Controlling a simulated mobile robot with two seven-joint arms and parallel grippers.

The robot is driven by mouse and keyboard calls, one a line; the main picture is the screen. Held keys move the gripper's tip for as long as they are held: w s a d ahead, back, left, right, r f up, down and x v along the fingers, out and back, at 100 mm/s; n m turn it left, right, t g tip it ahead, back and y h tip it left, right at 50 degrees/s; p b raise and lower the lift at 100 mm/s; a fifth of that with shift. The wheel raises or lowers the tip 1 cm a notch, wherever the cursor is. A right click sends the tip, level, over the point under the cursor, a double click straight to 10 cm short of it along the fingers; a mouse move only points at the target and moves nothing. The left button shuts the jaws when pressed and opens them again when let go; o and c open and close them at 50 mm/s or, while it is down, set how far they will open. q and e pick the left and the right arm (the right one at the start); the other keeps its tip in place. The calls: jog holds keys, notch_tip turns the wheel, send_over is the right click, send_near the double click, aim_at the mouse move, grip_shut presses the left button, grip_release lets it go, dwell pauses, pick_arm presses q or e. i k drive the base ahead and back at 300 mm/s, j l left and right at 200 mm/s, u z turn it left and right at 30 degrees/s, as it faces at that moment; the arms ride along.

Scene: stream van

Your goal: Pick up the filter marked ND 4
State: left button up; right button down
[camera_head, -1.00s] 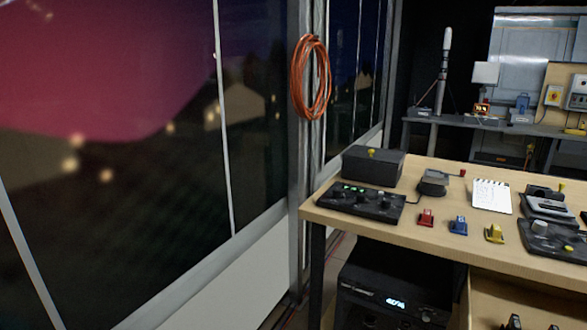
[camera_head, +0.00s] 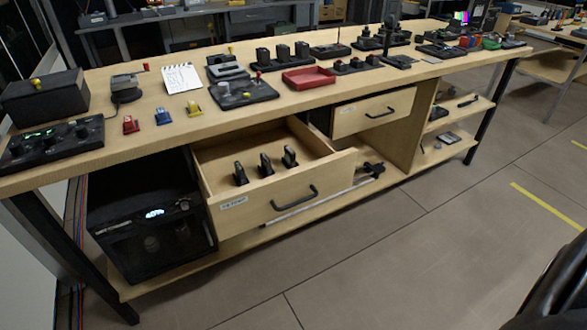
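Three small dark upright pieces stand in a row in an open wooden drawer (camera_head: 318,200) below the bench top: a left one (camera_head: 240,174), a middle one (camera_head: 266,165) and a right one (camera_head: 289,157). They look like filters, but I cannot read any ND marking on them. The drawer front has a white label too small to read and a dark handle. Neither of my grippers is in view.
The wooden bench (camera_head: 150,100) carries a notepad (camera_head: 182,78), a red tray (camera_head: 308,78), control boxes and small coloured pieces. A second drawer (camera_head: 372,111) is to the right. A black unit (camera_head: 150,225) sits under the bench. Floor in front is clear.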

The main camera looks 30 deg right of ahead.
aim_at(240, 172)
jog(key=z, duration=0.6)
jog(key=i+j+z, duration=0.45)
jog(key=i+z, duration=0.15)
